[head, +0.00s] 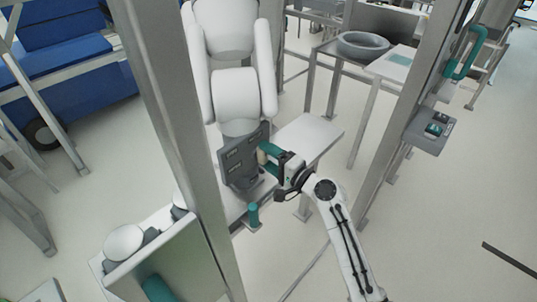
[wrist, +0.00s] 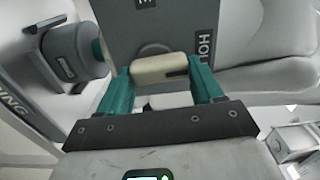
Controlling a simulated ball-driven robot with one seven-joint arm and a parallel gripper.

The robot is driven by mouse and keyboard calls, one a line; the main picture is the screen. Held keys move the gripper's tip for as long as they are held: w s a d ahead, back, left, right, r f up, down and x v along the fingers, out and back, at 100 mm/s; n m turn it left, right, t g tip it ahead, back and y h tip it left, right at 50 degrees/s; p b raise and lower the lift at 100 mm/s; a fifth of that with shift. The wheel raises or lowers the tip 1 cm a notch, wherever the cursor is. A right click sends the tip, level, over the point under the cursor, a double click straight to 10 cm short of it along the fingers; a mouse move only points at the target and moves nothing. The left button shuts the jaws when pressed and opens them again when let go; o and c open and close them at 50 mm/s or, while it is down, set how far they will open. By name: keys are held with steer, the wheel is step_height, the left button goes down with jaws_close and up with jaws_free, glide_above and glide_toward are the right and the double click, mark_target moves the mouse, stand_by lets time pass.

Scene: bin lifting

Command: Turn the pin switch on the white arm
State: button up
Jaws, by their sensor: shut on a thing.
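The white arm (head: 236,95) stands upright behind the metal frame, with a dark grey plate (head: 240,157) at its lower end. The pin switch (wrist: 152,69) is a cream block on the grey plate face (wrist: 170,28), and it also shows small in the head view (head: 262,156). My gripper (wrist: 163,75) has its teal fingers on both sides of the block and is shut on it. In the head view my gripper (head: 268,157) reaches the plate from the right. The block's far side is hidden, and its turn angle is hard to tell.
A metal post (head: 180,120) stands left of the plate and another post (head: 400,110) stands to the right. A pale table (head: 312,135) lies behind my gripper. A teal-topped peg (head: 253,214) stands just below the plate. Open floor lies at the lower right.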

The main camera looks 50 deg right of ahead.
steer(key=shift+w+r+m, duration=0.15)
steer(key=shift+r+m, duration=0.1)
steer(key=shift+m, duration=0.05)
steer(key=o, duration=1.1)
steer(key=shift+f, duration=0.15)
steer(key=shift+c, duration=0.2)
steer(key=s+b, duration=0.2)
steer(key=s, duration=0.8)
steer(key=shift+s+b, duration=0.3)
steer(key=shift+s, duration=0.1)
